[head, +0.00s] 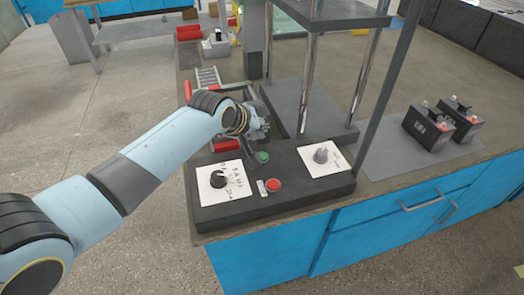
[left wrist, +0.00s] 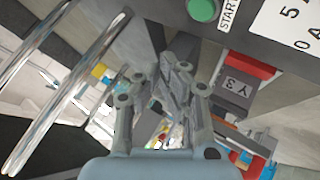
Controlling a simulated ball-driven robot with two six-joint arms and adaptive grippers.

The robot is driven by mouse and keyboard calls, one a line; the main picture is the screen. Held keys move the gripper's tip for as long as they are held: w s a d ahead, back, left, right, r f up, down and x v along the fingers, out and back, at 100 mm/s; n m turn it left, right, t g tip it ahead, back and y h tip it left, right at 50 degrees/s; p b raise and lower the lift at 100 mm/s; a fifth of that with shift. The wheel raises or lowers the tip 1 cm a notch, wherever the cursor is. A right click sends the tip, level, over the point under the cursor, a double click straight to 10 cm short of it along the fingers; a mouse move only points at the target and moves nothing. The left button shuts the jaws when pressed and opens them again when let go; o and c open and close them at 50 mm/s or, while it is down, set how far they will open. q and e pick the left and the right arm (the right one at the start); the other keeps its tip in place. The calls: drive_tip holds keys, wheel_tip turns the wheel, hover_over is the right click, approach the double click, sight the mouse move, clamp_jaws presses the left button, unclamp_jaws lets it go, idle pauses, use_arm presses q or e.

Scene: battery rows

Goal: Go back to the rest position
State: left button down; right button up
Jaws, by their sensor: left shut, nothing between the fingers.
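My left arm comes in from the left in the head view. Its gripper (head: 262,128) hovers just behind the dark control panel (head: 236,212), close to the green button (head: 262,156). In the left wrist view the fingers (left wrist: 176,72) are together with nothing between them, and the green button (left wrist: 203,9), labelled START, lies beyond them at the top. No contact between fingers and button shows. My right gripper is in neither view.
Metal posts (head: 361,75) rise close to the gripper. Two black batteries (head: 428,126) stand on a grey mat (head: 385,158) at right. Open floor (head: 100,120) lies left.

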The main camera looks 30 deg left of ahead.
use_arm(q)
drive_tip(key=shift+f, duration=0.1)
idle(0.6)
drive_tip(key=s+d+r+m+g, duration=0.1)
drive_tip(key=s+r+m+g, duration=0.15)
drive_tip(key=s, duration=0.75)
drive_tip(key=s+d+r+m+g+y, duration=0.1)
drive_tip(key=s+r+m, duration=0.3)
drive_tip(key=s, duration=0.7)
drive_tip(key=s+d+r+m+g, duration=0.1)
drive_tip(key=s+r+m+g, duration=0.15)
drive_tip(key=s, duration=0.75)
drive_tip(key=s+a+f+g+b, duration=0.1)
drive_tip(key=s+a+f+b, duration=0.15)
drive_tip(key=f, duration=1.45)
drive_tip(key=s+a+f+b, duration=0.1)
drive_tip(key=f+b, duration=0.3)
drive_tip(key=f, duration=1.3)
drive_tip(key=s+f+g+b, duration=0.1)
drive_tip(key=s+f+b, duration=0.3)
drive_tip(key=s+f, duration=1.3)
drive_tip(key=shift+s+a+f, duration=0.2)
drive_tip(key=shift+a+f, duration=0.1)
drive_tip(key=shift+f, duration=0.35)
